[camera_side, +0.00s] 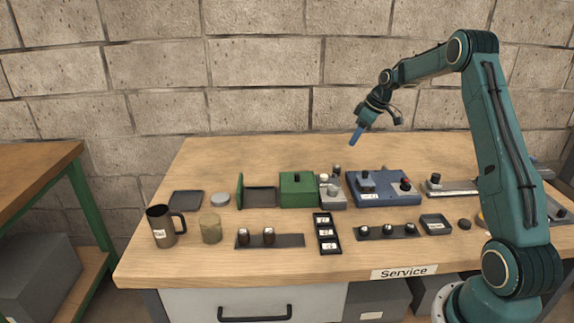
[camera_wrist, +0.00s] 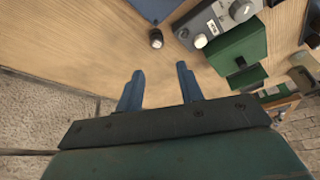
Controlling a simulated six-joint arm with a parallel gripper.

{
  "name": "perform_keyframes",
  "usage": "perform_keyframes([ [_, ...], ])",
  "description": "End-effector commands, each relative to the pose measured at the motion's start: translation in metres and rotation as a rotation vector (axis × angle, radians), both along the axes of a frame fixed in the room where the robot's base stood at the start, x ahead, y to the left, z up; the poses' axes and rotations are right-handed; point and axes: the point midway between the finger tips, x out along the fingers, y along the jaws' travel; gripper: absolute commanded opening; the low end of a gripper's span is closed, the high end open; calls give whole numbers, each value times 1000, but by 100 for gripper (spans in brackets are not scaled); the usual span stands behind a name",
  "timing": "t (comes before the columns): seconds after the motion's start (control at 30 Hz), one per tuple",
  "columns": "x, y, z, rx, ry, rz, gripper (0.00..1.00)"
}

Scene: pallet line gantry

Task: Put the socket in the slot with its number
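A black holder (camera_side: 317,233) with three white-labelled slots lies near the front middle of the table; its numbers are too small to read. Two dark, socket-like pieces (camera_side: 243,236) with pale labels stand on a dark rail left of it. Several smaller dark pieces (camera_side: 388,230) stand on another rail to its right. A lone small dark cylinder (camera_side: 336,169) stands behind the grey device; it also shows in the wrist view (camera_wrist: 156,38). I cannot tell which is the task's socket. My gripper (camera_side: 354,139) is high above the table's back; its blue fingers (camera_wrist: 158,88) are apart and empty.
A green box (camera_side: 298,190), a grey device (camera_side: 333,193) and a blue box with knobs (camera_side: 384,188) stand mid-table. A mug (camera_side: 162,228) and a jar (camera_side: 210,228) are at left. A small dark tray (camera_side: 436,223) lies at right. The back-left tabletop is clear.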

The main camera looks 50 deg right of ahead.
Motion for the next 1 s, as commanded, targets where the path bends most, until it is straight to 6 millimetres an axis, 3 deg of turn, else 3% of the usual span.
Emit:
perform_keyframes([
  [0.43,4,-3,-14,2,-2,3,37],
  [0.8,23,3,-63,3,1,3,37],
  [1.0,31,5,-80,1,-1,4,37],
])
